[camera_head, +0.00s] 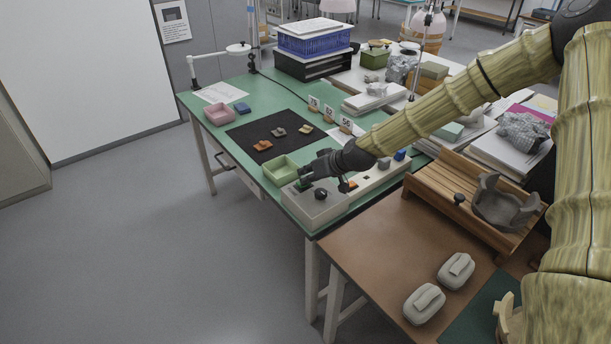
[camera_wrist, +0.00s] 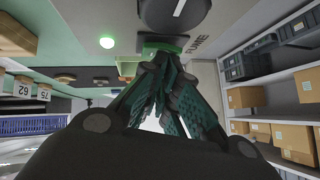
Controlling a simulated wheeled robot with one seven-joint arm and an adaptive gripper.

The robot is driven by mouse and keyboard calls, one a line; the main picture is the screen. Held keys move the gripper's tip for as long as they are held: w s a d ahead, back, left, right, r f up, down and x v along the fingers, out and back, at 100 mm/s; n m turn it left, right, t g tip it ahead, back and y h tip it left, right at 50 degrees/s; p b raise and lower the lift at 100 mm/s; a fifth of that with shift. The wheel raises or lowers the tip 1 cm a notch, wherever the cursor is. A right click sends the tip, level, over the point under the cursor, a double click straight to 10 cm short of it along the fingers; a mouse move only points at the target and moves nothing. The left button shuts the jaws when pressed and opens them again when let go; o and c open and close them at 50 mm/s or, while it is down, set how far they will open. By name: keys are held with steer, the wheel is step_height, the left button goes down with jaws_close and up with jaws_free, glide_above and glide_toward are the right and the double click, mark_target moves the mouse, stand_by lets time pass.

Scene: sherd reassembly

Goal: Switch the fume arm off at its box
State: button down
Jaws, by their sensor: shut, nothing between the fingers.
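The fume arm's box (camera_head: 322,211) is a light grey control box at the front edge of the green table. In the wrist view its grey face carries a black round knob (camera_wrist: 175,12) with a white line, a lit green lamp (camera_wrist: 107,42) and the lettering FUME (camera_wrist: 205,42). My gripper (camera_head: 304,183) is over the box's left end, fingers pointing down at it. In the wrist view my gripper (camera_wrist: 165,58) is shut and empty, its dark green fingertips at a green part (camera_wrist: 160,46) of the box. The fingers partly hide that part; contact cannot be told.
A pale green tray (camera_head: 281,169) stands close behind the box. A black mat (camera_head: 262,132) with several sherds lies farther back, with numbered cards beside it. A wooden rack (camera_head: 435,190) holding a grey vessel piece stands at right. Open floor lies at left.

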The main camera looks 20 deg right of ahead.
steer(key=shift+d+f, duration=0.35)
steer(key=shift+d, duration=0.2)
steer(key=r+p, duration=0.1)
steer(key=d+r, duration=0.1)
steer(key=r, duration=0.1)
steer(key=w+r+p, duration=0.1)
steer(key=shift+d+r+p, duration=0.2)
steer(key=shift+r+p, duration=0.05)
steer(key=shift+p, duration=0.05)
steer(key=shift+s+d+r+b, duration=0.1)
steer(key=shift+s+d+b, duration=0.1)
steer(key=shift+s+b, duration=0.2)
steer(key=b+v, duration=0.1)
steer(key=v, duration=0.8)
steer(key=shift+w+d, duration=0.15)
steer(key=shift+d, duration=0.1)
